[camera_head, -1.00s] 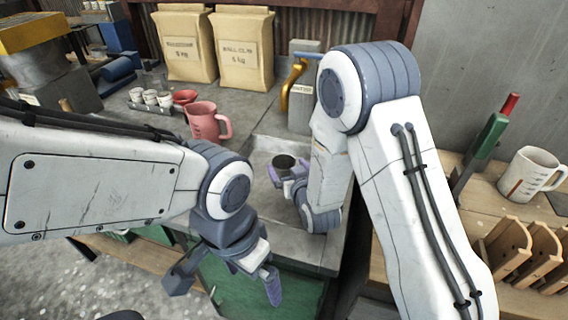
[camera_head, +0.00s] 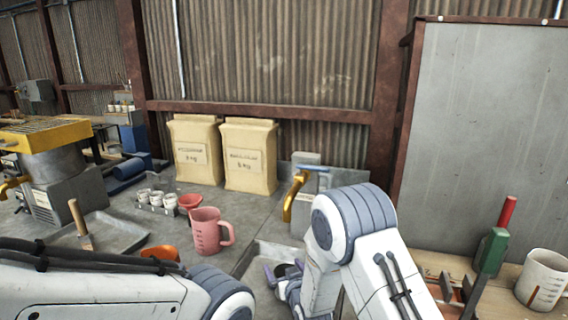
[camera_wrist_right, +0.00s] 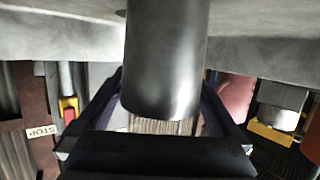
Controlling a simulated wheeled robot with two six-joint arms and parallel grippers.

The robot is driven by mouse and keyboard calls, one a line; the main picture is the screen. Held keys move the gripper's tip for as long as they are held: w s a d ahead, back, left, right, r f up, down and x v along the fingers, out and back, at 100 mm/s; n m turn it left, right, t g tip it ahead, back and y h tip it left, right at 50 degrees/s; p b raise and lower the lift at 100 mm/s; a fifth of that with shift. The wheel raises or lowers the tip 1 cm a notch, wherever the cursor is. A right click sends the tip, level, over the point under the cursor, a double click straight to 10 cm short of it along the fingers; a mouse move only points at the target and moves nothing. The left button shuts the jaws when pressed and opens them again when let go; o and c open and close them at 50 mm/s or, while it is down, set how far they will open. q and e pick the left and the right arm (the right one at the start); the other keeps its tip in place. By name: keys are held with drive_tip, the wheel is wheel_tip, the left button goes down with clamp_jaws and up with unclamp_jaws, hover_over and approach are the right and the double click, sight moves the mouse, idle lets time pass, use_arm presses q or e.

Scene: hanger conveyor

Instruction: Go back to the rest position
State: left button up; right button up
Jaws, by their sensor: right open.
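My right gripper (camera_head: 281,274) shows low in the head view, just left of my right wrist.
A pink measuring jug (camera_head: 208,232) stands left of the tray. Two tan sacks (camera_head: 249,157) stand behind, with a yellow-handled tap-like fixture (camera_head: 293,196) to their right. A white jug (camera_head: 541,280) and a red-and-green tool (camera_head: 496,240) are at right.

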drive_tip(key=shift+s+d+r, duration=0.1)
drive_tip(key=shift+s+r, duration=0.15)
drive_tip(key=shift+r, duration=0.95)
drive_tip(key=shift+s+d+r, duration=0.1)
drive_tip(key=shift+s+r, duration=0.1)
drive_tip(key=shift+r, duration=0.95)
